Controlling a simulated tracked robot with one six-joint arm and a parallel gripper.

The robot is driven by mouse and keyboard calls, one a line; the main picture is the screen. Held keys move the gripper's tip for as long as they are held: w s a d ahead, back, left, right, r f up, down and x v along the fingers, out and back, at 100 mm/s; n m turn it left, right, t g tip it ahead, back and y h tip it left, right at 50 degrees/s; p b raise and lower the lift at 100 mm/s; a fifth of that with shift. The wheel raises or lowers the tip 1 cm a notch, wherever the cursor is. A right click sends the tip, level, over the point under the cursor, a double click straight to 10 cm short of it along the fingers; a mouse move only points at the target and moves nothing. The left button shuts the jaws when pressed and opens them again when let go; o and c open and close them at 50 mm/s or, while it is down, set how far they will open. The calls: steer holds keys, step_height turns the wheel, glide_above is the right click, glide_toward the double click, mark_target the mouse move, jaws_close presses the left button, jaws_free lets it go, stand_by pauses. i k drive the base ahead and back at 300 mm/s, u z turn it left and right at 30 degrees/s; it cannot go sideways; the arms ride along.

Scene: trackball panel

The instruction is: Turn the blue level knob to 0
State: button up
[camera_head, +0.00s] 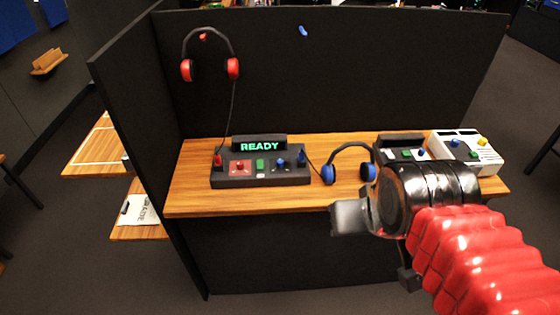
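The dark console (232,181) with a green READY display (259,146) stands on the left part of the wooden shelf. A small blue knob (281,162) sits right of its green button; its pointer and scale are too small to read. My gripper (350,217) is in front of the shelf, right of and nearer than the console, apart from the knob. Its fingers are not clear enough to tell open from shut.
Blue headphones (328,174) stand right of the console. Red headphones (233,68) hang on the back partition, with a cord running down. A second dark console (402,140) and a white box (466,148) are farther right, partly behind my arm. A side partition (135,110) bounds the left.

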mark_target(280, 162)
steer(key=z, duration=1.2)
steer(key=k, duration=0.65)
steer(key=u, duration=1.15)
steer(key=i, duration=0.85)
